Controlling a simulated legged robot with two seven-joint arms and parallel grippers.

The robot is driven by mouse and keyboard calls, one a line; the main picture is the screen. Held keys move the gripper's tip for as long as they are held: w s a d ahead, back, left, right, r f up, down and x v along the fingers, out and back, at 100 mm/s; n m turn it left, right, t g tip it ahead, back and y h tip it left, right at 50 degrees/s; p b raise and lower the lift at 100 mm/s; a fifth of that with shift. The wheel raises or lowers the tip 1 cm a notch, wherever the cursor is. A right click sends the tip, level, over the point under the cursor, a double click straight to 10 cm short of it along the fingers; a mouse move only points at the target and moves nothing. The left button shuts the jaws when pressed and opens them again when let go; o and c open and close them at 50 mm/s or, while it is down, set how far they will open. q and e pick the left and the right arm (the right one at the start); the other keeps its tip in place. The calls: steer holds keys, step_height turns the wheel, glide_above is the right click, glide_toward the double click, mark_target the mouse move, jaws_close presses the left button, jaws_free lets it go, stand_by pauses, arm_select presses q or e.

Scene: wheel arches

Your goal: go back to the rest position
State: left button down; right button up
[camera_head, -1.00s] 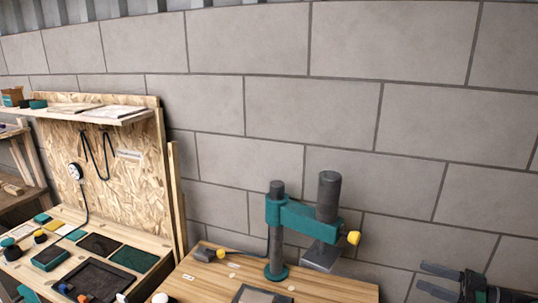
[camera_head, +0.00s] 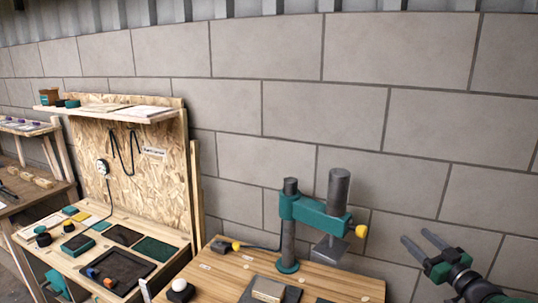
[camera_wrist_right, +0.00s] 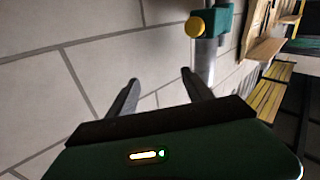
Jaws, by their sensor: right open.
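My right gripper (camera_head: 418,244) is at the lower right of the head view, in front of the grey block wall. Its two dark fingers stand apart with nothing between them. In the right wrist view the fingers of the right gripper (camera_wrist_right: 160,80) are also spread and empty, with the wall behind them. My left gripper is not clearly seen; a teal part at the lower left edge of the head view is too cut off to identify.
A green press (camera_head: 312,212) with a yellow knob stands on a wooden table (camera_head: 215,283), left of my right gripper; it also shows in the wrist view (camera_wrist_right: 215,22). A workbench with a chipboard back (camera_head: 150,180) is at left. The wall (camera_head: 420,120) closes the back.

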steer(key=s+a+f+m+g+h, duration=0.55)
steer(key=s+a+f+g, duration=0.3)
steer(key=a+f, duration=0.4)
steer(key=s+a+f+g, duration=0.2)
steer(key=s+a+f, duration=0.1)
steer(key=s, duration=0.5)
steer(key=s+a+f+n+g+y, duration=0.1)
steer(key=s+a+f+g, duration=0.1)
steer(key=s+a, duration=0.4)
steer(key=s+a+f+g, duration=0.3)
steer(key=s+a+f, duration=0.1)
steer(key=s, duration=0.6)
steer(key=shift+s+a+f+n, duration=0.15)
steer(key=shift+s+a+n, duration=0.1)
steer(key=shift+n, duration=0.1)
steer(key=shift+a, duration=0.15)
steer(key=shift+w, duration=0.1)
steer(key=shift+c, duration=0.5)
